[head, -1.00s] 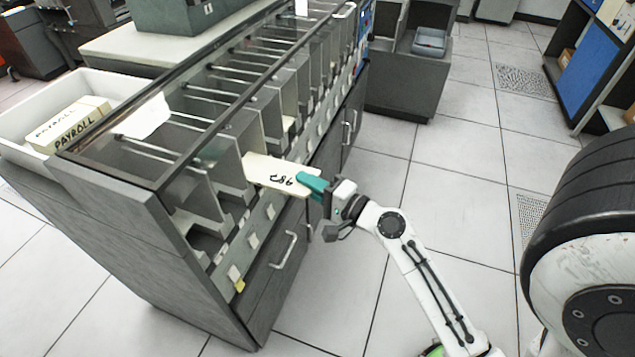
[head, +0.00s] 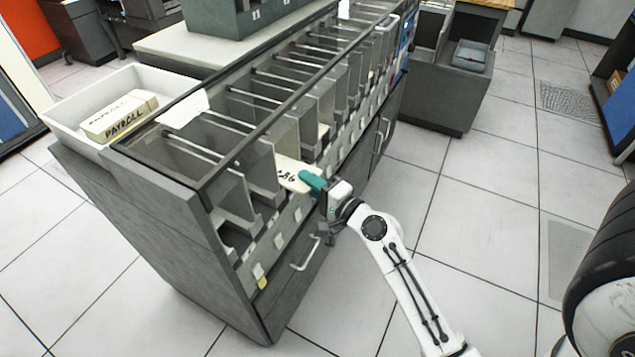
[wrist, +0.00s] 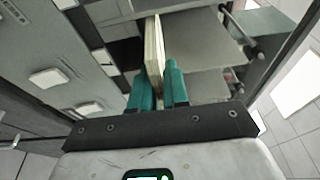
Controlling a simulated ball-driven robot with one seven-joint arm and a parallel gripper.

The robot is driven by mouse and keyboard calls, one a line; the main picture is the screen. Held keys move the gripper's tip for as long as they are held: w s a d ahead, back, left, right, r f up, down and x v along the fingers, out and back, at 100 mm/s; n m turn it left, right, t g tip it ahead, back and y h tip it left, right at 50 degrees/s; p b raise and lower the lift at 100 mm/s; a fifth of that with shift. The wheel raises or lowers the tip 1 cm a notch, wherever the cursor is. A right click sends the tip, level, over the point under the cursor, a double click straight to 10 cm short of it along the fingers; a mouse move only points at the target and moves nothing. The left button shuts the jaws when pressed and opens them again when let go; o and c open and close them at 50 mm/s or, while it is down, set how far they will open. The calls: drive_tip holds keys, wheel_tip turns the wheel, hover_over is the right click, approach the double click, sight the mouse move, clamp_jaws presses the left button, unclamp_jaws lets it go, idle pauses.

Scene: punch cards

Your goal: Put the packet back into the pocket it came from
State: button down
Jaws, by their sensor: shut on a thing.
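The packet (head: 290,173) is a cream block of cards with dark handwritten digits on its face. My gripper (head: 312,182) has teal fingers shut on its near end. The packet's far end is in the mouth of a pocket in the grey card sorter (head: 190,262), and its near end sticks out at the front. In the wrist view the packet (wrist: 154,48) stands edge-on between the teal fingertips (wrist: 158,82), beside a grey divider plate (wrist: 200,45). How deep the packet sits is hard to tell.
A white tray (head: 70,112) with a PAYROLL card block (head: 120,116) stands on the sorter's near end. More pockets with grey dividers run along the sorter. Drawer handles (head: 306,254) stick out below the pockets. The tiled floor (head: 470,230) to the right is clear.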

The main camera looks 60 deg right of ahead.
sight(281, 170)
drive_tip(key=shift+w+a+p, duration=0.15)
drive_tip(key=shift+w+p, duration=0.65)
drive_tip(key=shift+w, duration=3)
drive_tip(key=shift+f+b, duration=0.3)
drive_tip(key=shift+b, duration=0.05)
drive_tip(key=c, duration=1)
unclamp_jaws()
drive_tip(key=shift+c, duration=0.2)
drive_tip(key=b+v, duration=0.2)
drive_tip(key=v, duration=0.8)
drive_tip(key=shift+s, duration=0.35)
